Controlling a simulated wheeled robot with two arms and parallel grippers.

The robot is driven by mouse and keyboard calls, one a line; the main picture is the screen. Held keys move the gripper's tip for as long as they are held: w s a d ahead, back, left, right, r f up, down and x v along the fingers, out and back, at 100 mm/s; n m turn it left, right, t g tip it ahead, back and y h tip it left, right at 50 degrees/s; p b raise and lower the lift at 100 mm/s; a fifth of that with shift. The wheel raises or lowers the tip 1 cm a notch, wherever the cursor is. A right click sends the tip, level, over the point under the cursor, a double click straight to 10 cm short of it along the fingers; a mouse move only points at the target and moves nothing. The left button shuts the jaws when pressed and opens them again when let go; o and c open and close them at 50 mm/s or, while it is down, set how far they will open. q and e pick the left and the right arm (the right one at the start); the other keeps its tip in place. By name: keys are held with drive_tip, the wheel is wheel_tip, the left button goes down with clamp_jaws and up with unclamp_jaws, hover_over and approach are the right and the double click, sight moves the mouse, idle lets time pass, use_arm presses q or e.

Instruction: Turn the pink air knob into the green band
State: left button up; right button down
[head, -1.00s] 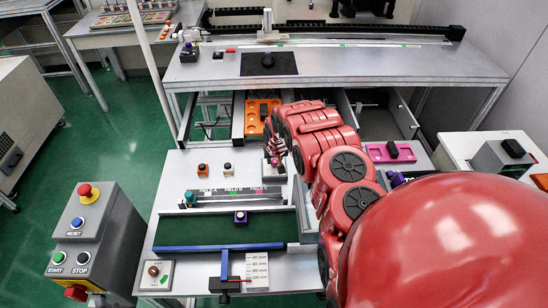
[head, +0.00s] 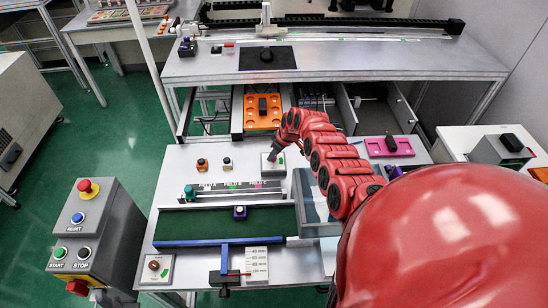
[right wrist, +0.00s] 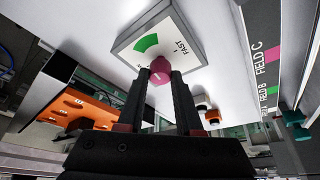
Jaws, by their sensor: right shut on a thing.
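The pink air knob (right wrist: 160,70) stands on a white dial plate (right wrist: 185,45) in the right wrist view. A green band (right wrist: 147,44) and the word FAST are printed on the plate. My right gripper (right wrist: 160,76) is shut on the pink knob, one dark finger on each side. The knob's pointer cannot be made out. In the head view my right gripper (head: 268,156) is over the dial plate (head: 272,168) at the back of the near table and hides the knob. My left gripper is not in view.
An orange tray (head: 262,112) lies behind the plate, and a grey bin (head: 312,205) stands to its right. A rail with field labels (head: 228,192) runs in front.

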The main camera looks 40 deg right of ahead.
drive_tip(key=shift+f+n+b, duration=0.2)
drive_tip(key=shift+n+b, duration=0.4)
drive_tip(key=shift+b, duration=0.2)
drive_tip(key=shift+r+b, duration=0.1)
drive_tip(key=shift+b, duration=0.25)
drive_tip(key=shift+s+n, duration=0.1)
drive_tip(key=shift+n, duration=0.2)
drive_tip(key=c, duration=0.6)
unclamp_jaws()
drive_tip(key=shift+d+r+y, duration=0.1)
drive_tip(key=shift+r+y, duration=0.1)
drive_tip(key=shift+y, duration=0.1)
